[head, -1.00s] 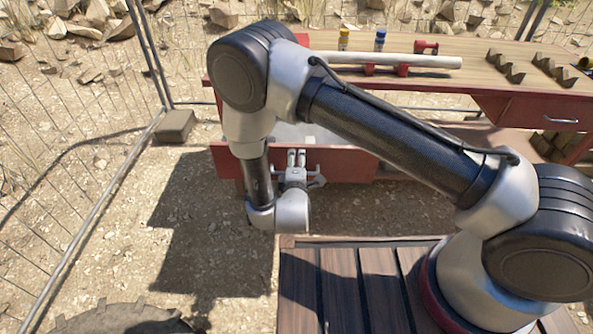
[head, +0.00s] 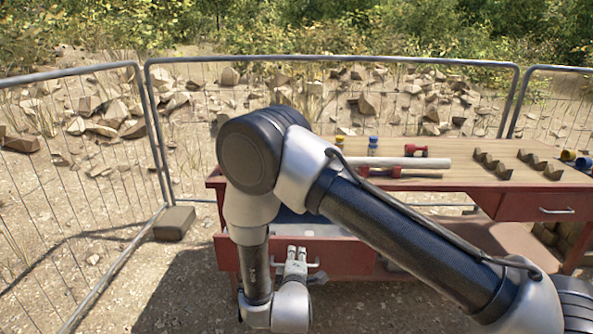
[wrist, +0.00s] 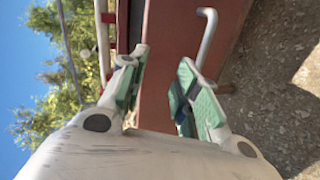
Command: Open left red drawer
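My gripper (head: 297,252) is at the drawer front, by the handle. In the wrist view my gripper (wrist: 155,85) has its two green-padded fingers apart, with nothing visible held between them. The handle (wrist: 207,40) shows beyond the right finger, which partly hides it. The left finger is near the drawer's top edge; I cannot tell if it touches.
The worktable (head: 470,178) carries a pale pipe (head: 400,162), a yellow and a blue small item, a red piece and toothed holders. A right drawer (head: 545,209) is shut. Wire fencing (head: 70,190) runs left and behind. A block (head: 174,223) stands at the fence foot.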

